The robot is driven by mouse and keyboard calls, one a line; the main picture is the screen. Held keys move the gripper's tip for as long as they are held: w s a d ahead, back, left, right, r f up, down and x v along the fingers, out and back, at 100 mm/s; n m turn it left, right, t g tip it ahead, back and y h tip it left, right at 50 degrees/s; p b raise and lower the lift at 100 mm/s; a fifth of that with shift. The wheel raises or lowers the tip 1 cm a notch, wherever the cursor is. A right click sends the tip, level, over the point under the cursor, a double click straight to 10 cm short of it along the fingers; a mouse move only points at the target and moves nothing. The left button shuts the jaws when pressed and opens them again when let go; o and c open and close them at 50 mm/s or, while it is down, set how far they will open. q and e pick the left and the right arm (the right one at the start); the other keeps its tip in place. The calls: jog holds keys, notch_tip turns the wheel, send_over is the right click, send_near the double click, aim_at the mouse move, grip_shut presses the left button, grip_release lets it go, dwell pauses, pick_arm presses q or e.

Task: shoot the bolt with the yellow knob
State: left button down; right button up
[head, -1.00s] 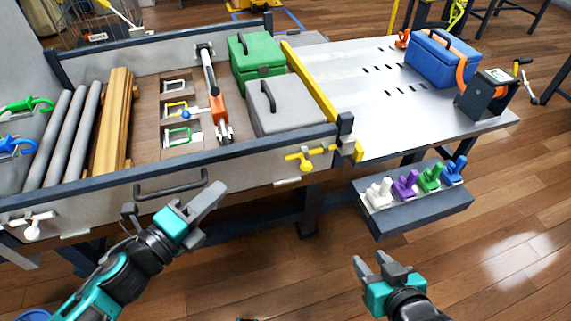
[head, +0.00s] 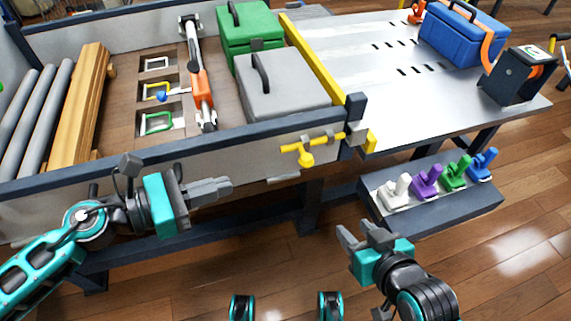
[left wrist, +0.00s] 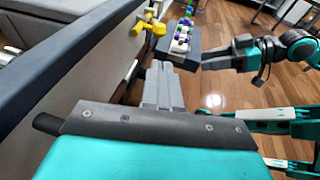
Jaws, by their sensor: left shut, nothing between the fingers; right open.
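The bolt with the yellow knob (head: 306,158) is on the front wall of the cart, near its right corner post. Its yellow rod (head: 325,141) runs sideways toward the dark post, and the knob hangs down. The knob also shows in the left wrist view (left wrist: 159,29), beyond the fingertips. My left gripper (head: 230,186) is shut and empty, left of the knob and a little lower, pointing right. It is apart from the bolt. My right gripper (head: 362,232) is open and empty, below and right of the knob, in front of the dark step.
A dark step (head: 440,215) holds white, purple, green and blue knobbed pieces. The cart's front rail (head: 150,158) runs above my left gripper. A metal table (head: 400,95) with a blue box (head: 462,38) stands at the right. The floor below the grippers is mostly clear.

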aim_at(307, 162)
pick_arm(q)
jog(key=x, duration=1.3)
jog(key=shift+w+d+f, duration=0.1)
jog(key=shift+w+d, duration=0.15)
jog(key=shift+d, duration=0.05)
pick_arm(e)
jog(key=shift+s+d+f, duration=0.1)
jog(key=shift+d+f, duration=0.05)
jog(key=shift+d, duration=0.1)
pick_arm(q)
jog(key=shift+w+d+p, duration=0.1)
jog(key=shift+d+p, duration=0.15)
jog(key=shift+p, duration=0.1)
jog(key=d, duration=0.1)
jog(key=w+d+p, duration=0.1)
jog(key=d, duration=0.1)
jog(key=shift+w+d, duration=0.1)
jog(key=shift+d, duration=0.35)
pick_arm(e)
jog(key=shift+d+r, duration=0.1)
jog(key=shift+r, duration=0.35)
jog(key=shift+f+h, duration=0.1)
jog(key=shift+h, duration=0.2)
